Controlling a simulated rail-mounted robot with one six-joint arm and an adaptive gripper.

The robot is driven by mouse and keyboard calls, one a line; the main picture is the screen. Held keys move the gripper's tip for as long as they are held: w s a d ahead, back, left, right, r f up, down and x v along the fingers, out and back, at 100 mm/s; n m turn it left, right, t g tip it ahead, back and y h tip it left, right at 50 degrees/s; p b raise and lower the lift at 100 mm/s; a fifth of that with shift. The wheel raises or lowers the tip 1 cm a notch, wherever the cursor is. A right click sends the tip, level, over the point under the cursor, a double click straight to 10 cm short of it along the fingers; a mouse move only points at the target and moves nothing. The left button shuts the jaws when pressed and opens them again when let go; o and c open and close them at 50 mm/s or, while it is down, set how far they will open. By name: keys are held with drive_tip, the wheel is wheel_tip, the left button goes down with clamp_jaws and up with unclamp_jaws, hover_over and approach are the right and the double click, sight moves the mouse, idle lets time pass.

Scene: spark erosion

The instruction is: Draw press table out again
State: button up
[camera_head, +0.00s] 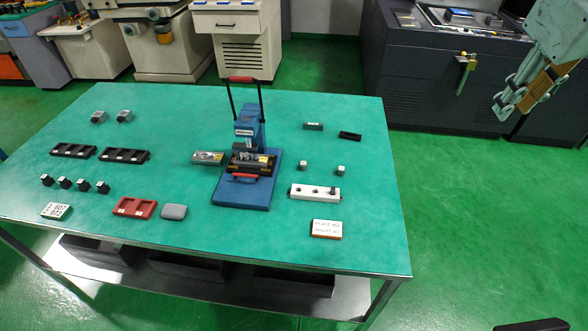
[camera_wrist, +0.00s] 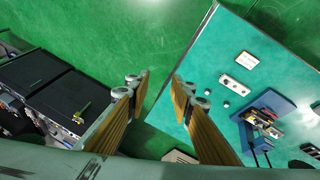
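The blue press (camera_head: 249,135) stands on the green table, with a black-and-red lever handle raised at its top. Its press table (camera_head: 251,163) is a dark slide with a red handle (camera_head: 244,176) at the front, above the blue base plate; metal and yellowish parts lie on it under the press head. How far the slide is drawn out I cannot tell. In the wrist view the press (camera_wrist: 262,120) is at the right. My gripper (camera_head: 507,108) is at the upper right, beyond the table's right edge, far from the press. Its fingers are apart and empty in the wrist view (camera_wrist: 160,82).
A grey metal block (camera_head: 208,158) lies left of the press. A white holed block (camera_head: 315,192), a labelled plate (camera_head: 326,229) and small blocks lie to its right. Black trays (camera_head: 125,156) and a red tray (camera_head: 135,207) lie left. A dark machine (camera_head: 440,70) stands behind my gripper.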

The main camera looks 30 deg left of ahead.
drive_tip(key=w+a+f+n, duration=0.3)
drive_tip(key=w+a+f, duration=0.2)
drive_tip(key=w+a, duration=0.5)
drive_tip(key=n+g, duration=0.3)
drive_tip(key=n, duration=0.8)
hover_over(251, 175)
drive_tip(key=s+d, duration=0.1)
drive_tip(key=s, duration=0.2)
wheel_tip(251, 175, down, 25)
drive_tip(key=shift+w, duration=0.15)
drive_tip(key=shift+d+f, duration=0.1)
drive_tip(key=shift+w+a+f+b, duration=0.25)
drive_tip(key=shift+w+f, duration=0.15)
drive_tip(key=shift+f, duration=1.8)
drive_tip(key=shift+w+a+f+b, duration=0.15)
drive_tip(key=shift+w+f+b, duration=0.2)
drive_tip(key=shift+f, duration=1.9)
drive_tip(key=shift+w+a+f+b, duration=0.2)
drive_tip(key=shift+w+f, duration=0.25)
drive_tip(key=shift+f, duration=1.75)
drive_tip(key=shift+c, duration=0.5)
